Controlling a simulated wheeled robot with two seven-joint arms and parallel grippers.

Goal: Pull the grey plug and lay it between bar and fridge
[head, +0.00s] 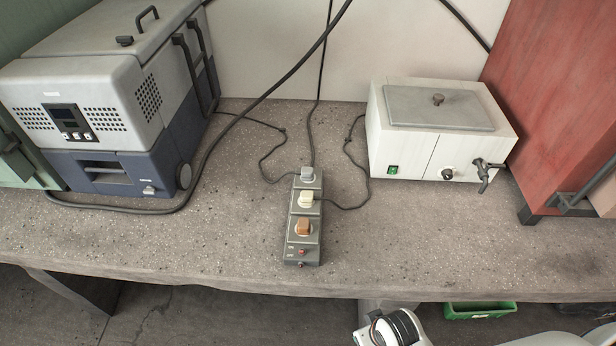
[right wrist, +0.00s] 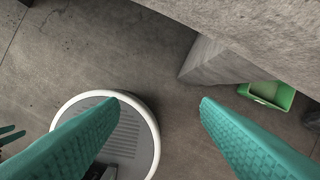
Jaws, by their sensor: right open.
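The grey plug (head: 307,174) sits in the farthest socket of the dark power bar (head: 290,243), which lies near the middle of the bench. A thin dark cable runs from its area to the left, towards the fridge. The fridge (head: 92,95) is a grey and blue box with a handle, at the left.
A cream plug (head: 306,199) and a brown plug (head: 303,228) sit nearer on the bar. A white tank with tap (head: 443,130) stands right, a red cabinet (head: 555,80) beyond. A green bin (head: 480,310) is below the bench.

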